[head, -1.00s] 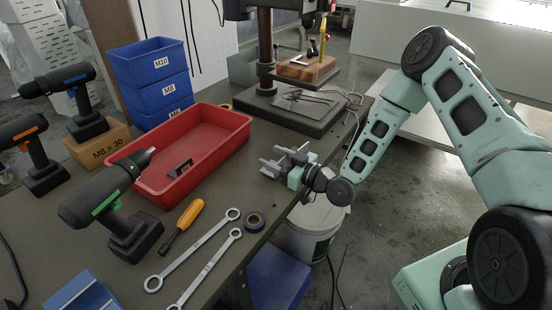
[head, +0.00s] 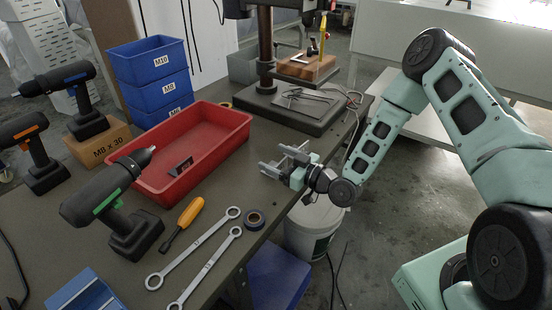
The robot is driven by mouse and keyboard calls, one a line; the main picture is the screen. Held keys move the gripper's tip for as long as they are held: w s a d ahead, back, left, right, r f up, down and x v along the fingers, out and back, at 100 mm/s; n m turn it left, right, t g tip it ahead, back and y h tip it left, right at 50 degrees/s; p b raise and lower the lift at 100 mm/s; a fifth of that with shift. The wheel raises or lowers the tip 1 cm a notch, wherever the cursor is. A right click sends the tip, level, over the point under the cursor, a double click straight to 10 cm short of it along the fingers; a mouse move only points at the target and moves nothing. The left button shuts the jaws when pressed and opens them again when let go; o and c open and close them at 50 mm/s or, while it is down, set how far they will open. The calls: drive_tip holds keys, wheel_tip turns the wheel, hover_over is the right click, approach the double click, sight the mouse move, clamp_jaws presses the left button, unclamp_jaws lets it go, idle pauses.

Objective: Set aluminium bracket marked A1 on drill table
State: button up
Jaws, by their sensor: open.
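A small dark grey angled part with a pale face, possibly the bracket, lies in the red tray (head: 233,118); this part (head: 181,166) is too small for any marking to be read. My gripper (head: 271,158) is open and empty above the bench's right edge, right of the tray and apart from it. Its fingers point left. The drill table (head: 325,75) stands at the back on the drill press and carries a brown wooden block (head: 305,68) with a small pale piece (head: 298,58) on it, also unreadable.
Blue bins (head: 150,62) stand behind the tray.

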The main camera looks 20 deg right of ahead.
drive_tip(key=b+v, duration=0.2)
drive_tip(key=v, duration=0.9)
drive_tip(key=a+n+g, duration=0.1)
drive_tip(key=a+g, duration=0.1)
drive_tip(key=a+n+g+h, duration=0.1)
drive_tip(key=a+g, duration=0.1)
drive_tip(key=a+n+g+h, duration=0.1)
drive_tip(key=a+g, duration=0.1)
drive_tip(key=shift+w+a+r+g, duration=0.1)
drive_tip(key=shift+w+a+g, duration=0.25)
drive_tip(key=shift+g, duration=0.05)
drive_tip(key=s+a+r+g+h, duration=0.2)
drive_tip(key=s+a+r+h, duration=0.1)
drive_tip(key=shift+s+r+g+h, duration=0.15)
drive_tip(key=shift+r+g+h, duration=0.1)
drive_tip(key=shift+g+h, duration=0.05)
drive_tip(key=s+a+r+m+g+h, duration=0.1)
drive_tip(key=s+r+g+h, duration=0.1)
drive_tip(key=s+r, duration=0.4)
drive_tip(key=s+a+r+m+g+h, duration=0.1)
drive_tip(key=s+r, duration=0.5)
drive_tip(key=s, duration=0.9)
drive_tip(key=shift+s+a+m+g+h, duration=0.35)
drive_tip(key=shift+a+g+h, duration=0.35)
drive_tip(key=shift+g, duration=0.4)
